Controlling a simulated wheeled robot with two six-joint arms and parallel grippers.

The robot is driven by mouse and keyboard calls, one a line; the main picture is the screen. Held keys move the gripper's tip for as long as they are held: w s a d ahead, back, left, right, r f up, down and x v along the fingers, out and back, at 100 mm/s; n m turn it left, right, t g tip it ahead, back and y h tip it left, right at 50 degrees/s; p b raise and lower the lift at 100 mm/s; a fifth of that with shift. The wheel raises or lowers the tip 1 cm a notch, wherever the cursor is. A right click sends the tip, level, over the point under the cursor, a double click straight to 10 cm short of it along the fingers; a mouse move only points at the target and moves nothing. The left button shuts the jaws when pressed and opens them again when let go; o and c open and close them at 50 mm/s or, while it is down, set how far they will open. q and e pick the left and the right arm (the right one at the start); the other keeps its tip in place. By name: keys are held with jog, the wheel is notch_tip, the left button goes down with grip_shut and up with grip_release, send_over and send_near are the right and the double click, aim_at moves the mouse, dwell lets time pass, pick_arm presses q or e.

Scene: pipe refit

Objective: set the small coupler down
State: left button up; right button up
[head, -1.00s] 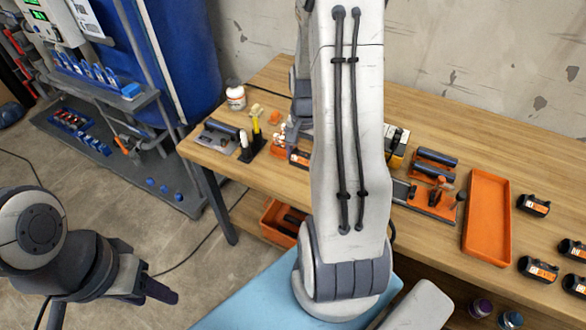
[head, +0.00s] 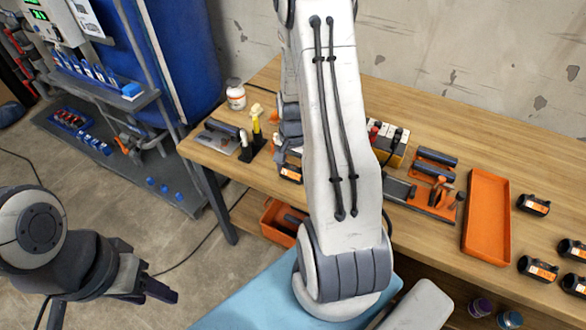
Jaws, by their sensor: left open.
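My left gripper (head: 163,292) is open and empty at the lower left, over the floor and away from the bench. My right arm (head: 338,150) fills the middle of the view. Its grey wrist (head: 290,128) shows over the left part of the bench, but the fingers are mostly hidden behind the arm. A black coupler with an orange label (head: 291,173) lies at the bench's front edge, just below that wrist. I cannot tell whether it is the small coupler, nor whether the right gripper holds anything.
An empty orange tray (head: 487,215) lies on the wooden bench (head: 400,245). Several black labelled couplers (head: 534,205) lie to its right. An orange fixture with dark cylinders (head: 432,180) is to its left. A white bottle (head: 235,95) and a trowel-like tool (head: 222,132) are at the left end.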

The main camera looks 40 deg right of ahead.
aim_at(293, 169)
notch_tip(293, 169, up, 12)
jog(key=s+a+r+n, duration=0.1)
jog(key=a+r+n, duration=0.3)
jog(key=a, duration=0.6)
jog(key=s+a+r+n, duration=0.1)
jog(key=s+a+n, duration=0.1)
jog(key=a+n, duration=0.6)
jog(key=s+a+r+n+y, duration=0.1)
jog(key=s+a+r+n, duration=0.1)
jog(key=s+a+n, duration=0.7)
jog(key=s+a, duration=0.4)
jog(key=shift+s+r, duration=0.15)
jog(key=shift+r, duration=0.05)
jog(key=shift+r+p, duration=0.3)
jog(key=shift+p, duration=0.15)
